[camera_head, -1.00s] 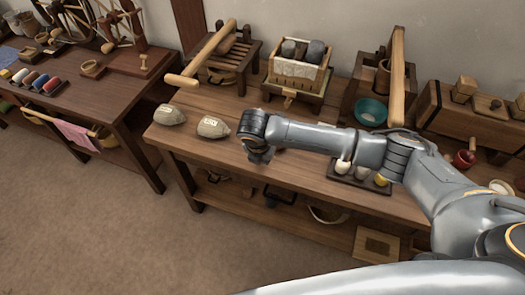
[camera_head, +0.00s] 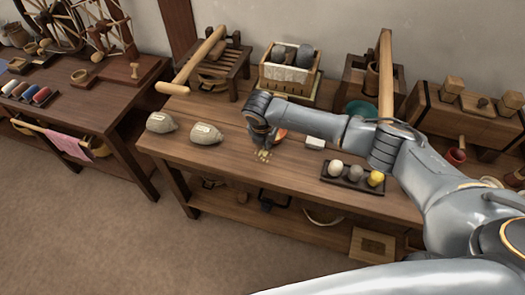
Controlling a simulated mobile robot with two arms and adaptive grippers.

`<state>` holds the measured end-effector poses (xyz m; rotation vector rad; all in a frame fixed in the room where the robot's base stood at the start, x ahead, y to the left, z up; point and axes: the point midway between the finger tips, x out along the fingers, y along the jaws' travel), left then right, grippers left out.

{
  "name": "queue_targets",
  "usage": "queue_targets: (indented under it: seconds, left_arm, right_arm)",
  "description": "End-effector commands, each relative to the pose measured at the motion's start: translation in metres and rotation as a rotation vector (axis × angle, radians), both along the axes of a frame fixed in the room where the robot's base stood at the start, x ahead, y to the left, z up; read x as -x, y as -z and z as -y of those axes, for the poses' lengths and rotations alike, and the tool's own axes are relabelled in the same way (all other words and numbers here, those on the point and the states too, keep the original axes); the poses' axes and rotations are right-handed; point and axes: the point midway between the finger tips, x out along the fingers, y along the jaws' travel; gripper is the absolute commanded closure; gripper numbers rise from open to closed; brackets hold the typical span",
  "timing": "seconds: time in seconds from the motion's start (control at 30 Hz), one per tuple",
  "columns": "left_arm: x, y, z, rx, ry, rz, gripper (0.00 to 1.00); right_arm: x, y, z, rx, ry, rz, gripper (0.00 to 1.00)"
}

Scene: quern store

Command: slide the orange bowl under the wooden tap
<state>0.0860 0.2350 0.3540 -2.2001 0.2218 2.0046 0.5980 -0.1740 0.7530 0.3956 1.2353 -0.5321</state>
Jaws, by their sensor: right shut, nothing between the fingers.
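An orange bowl (camera_head: 281,134) shows as a small orange-red piece just right of my right gripper. The gripper and wrist hide most of it, so I cannot tell whether they touch. My right gripper (camera_head: 262,147) points down low over the middle of the table and is shut, with nothing held. A wooden box (camera_head: 263,75) with white cloth and dark stones stands behind it. The wooden tap cannot be made out clearly; my wrist covers the area at the front of this box. My left gripper is not in view.
Small pale bits (camera_head: 265,156) lie by the fingertips. A white block (camera_head: 315,142) and a dark tray (camera_head: 334,184) with several balls are to the right. A teal bowl (camera_head: 360,107) stands behind my arm.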

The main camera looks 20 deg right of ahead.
Motion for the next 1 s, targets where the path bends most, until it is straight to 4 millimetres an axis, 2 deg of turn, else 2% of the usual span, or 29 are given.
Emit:
queue_targets:
  seconds: [0.13,0.33,0.77,1.0]
  left_arm:
    - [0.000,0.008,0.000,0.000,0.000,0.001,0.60]
    - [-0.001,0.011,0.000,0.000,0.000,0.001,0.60]
    - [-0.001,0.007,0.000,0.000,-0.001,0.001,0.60]
    - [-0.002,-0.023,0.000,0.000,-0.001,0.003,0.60]
  right_arm:
    - [-0.027,0.002,0.019,0.000,0.004,0.002,1.00]
    - [-0.042,0.001,0.030,-0.001,0.000,-0.001,1.00]
    - [-0.040,-0.001,0.029,0.000,-0.001,-0.001,1.00]
    - [-0.024,-0.006,0.017,-0.001,0.000,-0.003,1.00]
